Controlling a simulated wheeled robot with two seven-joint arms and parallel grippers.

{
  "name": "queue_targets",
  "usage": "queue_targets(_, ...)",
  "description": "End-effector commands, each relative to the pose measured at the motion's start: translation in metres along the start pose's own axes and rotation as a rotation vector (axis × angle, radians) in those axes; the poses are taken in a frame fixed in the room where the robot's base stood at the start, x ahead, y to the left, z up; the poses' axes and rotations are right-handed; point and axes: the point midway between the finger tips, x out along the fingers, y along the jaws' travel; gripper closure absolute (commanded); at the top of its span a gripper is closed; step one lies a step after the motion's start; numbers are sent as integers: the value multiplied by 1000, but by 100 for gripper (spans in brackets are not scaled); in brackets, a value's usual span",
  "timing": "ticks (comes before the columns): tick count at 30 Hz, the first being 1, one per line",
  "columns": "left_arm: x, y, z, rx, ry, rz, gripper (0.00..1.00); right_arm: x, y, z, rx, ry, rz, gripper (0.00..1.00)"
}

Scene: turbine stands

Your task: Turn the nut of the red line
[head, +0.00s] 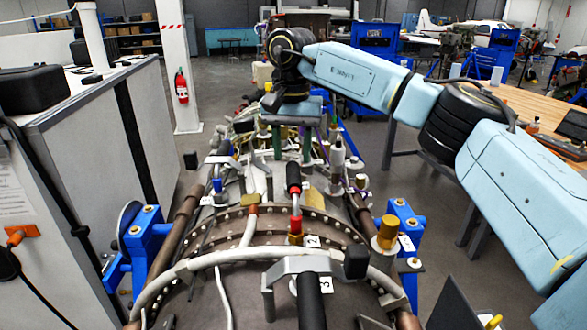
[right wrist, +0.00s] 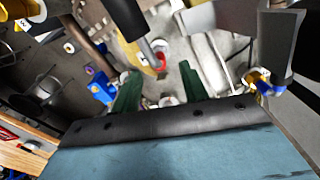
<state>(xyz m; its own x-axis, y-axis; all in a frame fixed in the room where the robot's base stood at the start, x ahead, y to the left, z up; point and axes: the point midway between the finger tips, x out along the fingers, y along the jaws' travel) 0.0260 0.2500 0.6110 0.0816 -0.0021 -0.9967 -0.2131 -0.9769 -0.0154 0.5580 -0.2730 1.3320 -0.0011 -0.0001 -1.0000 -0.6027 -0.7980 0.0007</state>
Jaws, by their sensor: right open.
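In the head view a line with a black upper part and a red collar (head: 295,222) stands upright on the engine beside the tag marked 2. A brass-coloured nut (head: 296,239) sits at its foot. My right gripper (head: 292,146) is farther back over the engine, its two green fingers pointing down, apart and empty. In the right wrist view a dark handle with a grey shaft ends at a red ring (right wrist: 160,62), beyond the open green fingers (right wrist: 158,88) and apart from them. I cannot tell for certain that it is the same line. My left gripper is out of view.
A grey bracket with a black hose (head: 311,300) stands in front, by the tag marked 3. Blue stand brackets (head: 148,240) flank the engine. A brass cap (head: 388,232) rises at right. A grey cabinet (head: 100,150) is at left, and a wooden table (head: 535,110) is at right.

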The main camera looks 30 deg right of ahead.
Motion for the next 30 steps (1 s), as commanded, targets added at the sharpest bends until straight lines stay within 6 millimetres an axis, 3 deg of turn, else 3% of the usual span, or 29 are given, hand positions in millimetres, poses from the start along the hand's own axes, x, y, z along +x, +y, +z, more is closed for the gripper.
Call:
queue_targets(3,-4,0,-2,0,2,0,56,22,1,0,-1,-1,3,56)
queue_targets(9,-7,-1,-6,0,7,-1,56,44,0,0,0,0,1,56)
queue_targets(20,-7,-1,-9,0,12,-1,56,50,0,0,0,1,0,56)
queue_targets(30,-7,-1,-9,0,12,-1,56,50,0,0,0,1,0,98)
